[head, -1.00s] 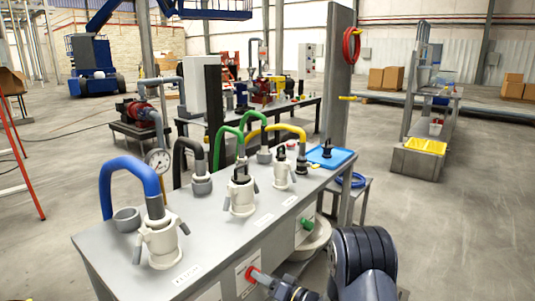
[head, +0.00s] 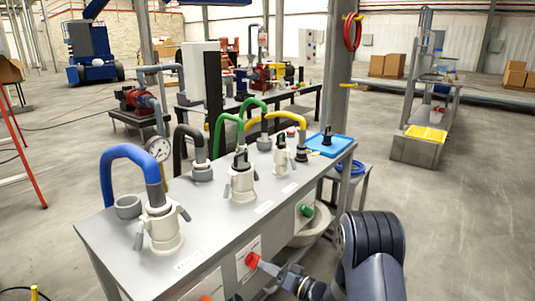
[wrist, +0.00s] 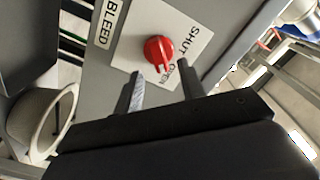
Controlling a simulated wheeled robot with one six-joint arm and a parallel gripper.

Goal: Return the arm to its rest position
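My gripper (wrist: 162,78) is in front of a red knob (wrist: 158,50) on the grey bench's front panel. Its two dark fingers are apart, with nothing held between them. In the wrist view the knob lies just beyond the fingertips, on a white plate (wrist: 185,22) reading SHUT and OPEN. In the head view my gripper (head: 282,271) is small beside the red knob (head: 252,260), and my dark arm fills the lower right.
The bench (head: 215,215) carries white couplings with blue, black, green and yellow hoses. A green knob (head: 306,211) is farther along its front. A pale round tub (head: 305,228) stands below. Open floor (head: 460,220) lies to the right, before a yellow-topped box (head: 425,133).

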